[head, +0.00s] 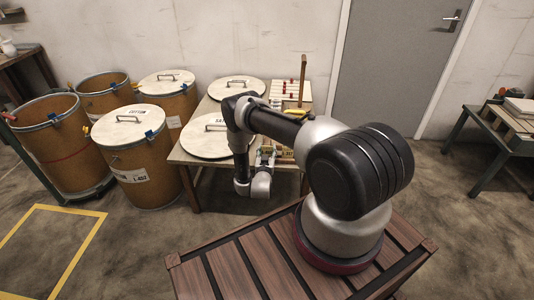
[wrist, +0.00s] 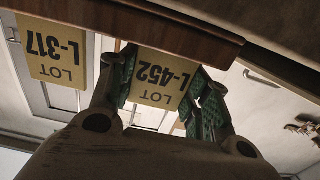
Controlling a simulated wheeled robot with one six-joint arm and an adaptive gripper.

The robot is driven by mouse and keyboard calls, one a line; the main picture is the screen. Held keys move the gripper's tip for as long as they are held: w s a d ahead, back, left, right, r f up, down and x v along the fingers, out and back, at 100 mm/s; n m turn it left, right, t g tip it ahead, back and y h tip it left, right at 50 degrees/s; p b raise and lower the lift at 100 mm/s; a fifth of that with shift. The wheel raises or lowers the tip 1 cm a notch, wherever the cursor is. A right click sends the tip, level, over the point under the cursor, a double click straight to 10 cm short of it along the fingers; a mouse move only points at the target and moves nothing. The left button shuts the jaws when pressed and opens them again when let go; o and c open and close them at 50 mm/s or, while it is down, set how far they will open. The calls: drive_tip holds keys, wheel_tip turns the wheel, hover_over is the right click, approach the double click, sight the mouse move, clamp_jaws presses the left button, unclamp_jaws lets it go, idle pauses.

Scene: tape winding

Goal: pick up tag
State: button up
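Two tan tags hang from a brown wooden edge in the wrist view, where their print appears upside down. The tag marked LOT L-452 (wrist: 160,80) is in the middle, and the tag marked LOT L-317 (wrist: 56,50) is at the left. My gripper (wrist: 165,95) has its green-padded fingers apart, one on each side of the L-452 tag. I cannot tell whether the pads touch its edges. In the head view my gripper (head: 267,152) is low at the table's front edge, partly hidden by my arm.
Fibre drums (head: 140,160) stand at the left. A grey door (head: 390,60) is behind, and another bench (head: 500,125) is at the right.

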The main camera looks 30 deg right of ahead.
idle(0.3)
wheel_tip(320, 180, up, 10)
idle(0.6)
idle(0.6)
